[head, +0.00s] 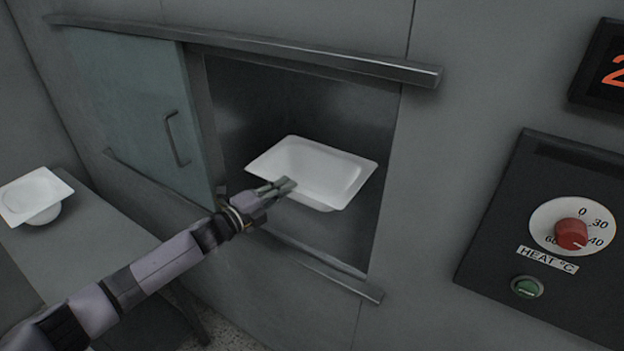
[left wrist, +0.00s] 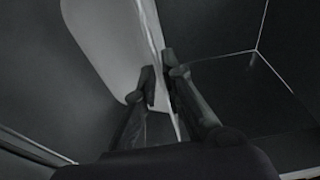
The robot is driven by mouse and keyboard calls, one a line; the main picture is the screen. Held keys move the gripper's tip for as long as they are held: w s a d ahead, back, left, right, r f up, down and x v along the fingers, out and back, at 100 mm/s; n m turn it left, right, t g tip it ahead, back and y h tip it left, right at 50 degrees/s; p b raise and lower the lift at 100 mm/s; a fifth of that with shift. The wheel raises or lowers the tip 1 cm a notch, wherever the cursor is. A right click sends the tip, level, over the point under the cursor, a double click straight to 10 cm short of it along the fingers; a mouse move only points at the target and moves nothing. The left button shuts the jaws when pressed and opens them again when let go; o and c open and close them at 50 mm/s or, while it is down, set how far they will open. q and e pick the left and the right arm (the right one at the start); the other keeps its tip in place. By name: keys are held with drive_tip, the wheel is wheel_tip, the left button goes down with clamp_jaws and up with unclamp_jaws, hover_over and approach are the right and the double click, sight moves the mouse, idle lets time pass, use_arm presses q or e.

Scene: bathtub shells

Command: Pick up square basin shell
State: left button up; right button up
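A white square basin shell (head: 318,168) with a wide flat rim is inside the open wall chamber. My left gripper (head: 285,186) reaches in from the left, at the shell's near left rim. In the left wrist view the shell (left wrist: 105,40) fills the upper left, and its thin edge runs between my two fingers (left wrist: 160,78). The fingertips are close together on either side of that edge, closed on it. Whether the shell rests on the chamber floor or hangs clear of it, I cannot tell. My right gripper is not in view.
A sliding door (head: 145,110) with a handle stands open at the left of the chamber. Another white shell (head: 35,192) sits on a grey bench (head: 95,225) at far left. The chamber's lower rail (head: 320,268) runs below my gripper. A heat control panel (head: 520,180) is at right.

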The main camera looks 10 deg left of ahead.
use_arm(q)
clamp_jaws()
idle(0.4)
drive_tip(key=shift+r, duration=0.15)
drive_tip(key=shift+r, duration=0.1)
